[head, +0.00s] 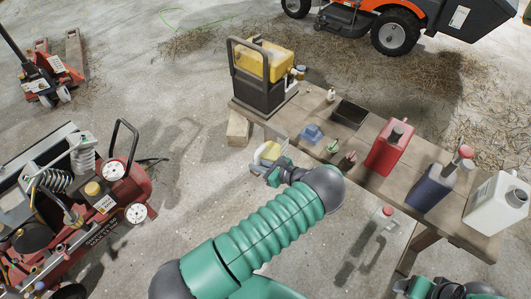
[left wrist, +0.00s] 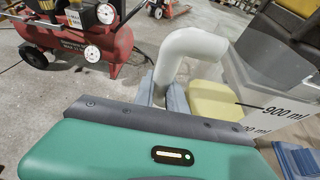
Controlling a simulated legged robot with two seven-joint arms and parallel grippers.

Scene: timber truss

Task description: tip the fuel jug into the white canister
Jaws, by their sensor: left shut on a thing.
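The fuel jug (head: 265,153) is a clear measuring jug with yellow liquid and a white handle. My left gripper (head: 272,172) is shut on its handle, in front of the bench's left end. In the left wrist view the handle (left wrist: 188,48) rises from between the fingers (left wrist: 172,97), and the jug wall (left wrist: 270,100) shows a 900 ml mark. A white canister (head: 497,203) stands at the bench's right end, far from the jug. My right gripper (head: 445,290) is partly visible at the bottom right edge; its jaws are unclear.
The wooden bench (head: 340,148) also holds a yellow-and-black machine (head: 264,75), a red canister (head: 389,150), a dark blue canister (head: 432,186) and small items. A pale, red-capped container (head: 377,227) shows in front of the bench. A red compressor (head: 110,205) stands at left.

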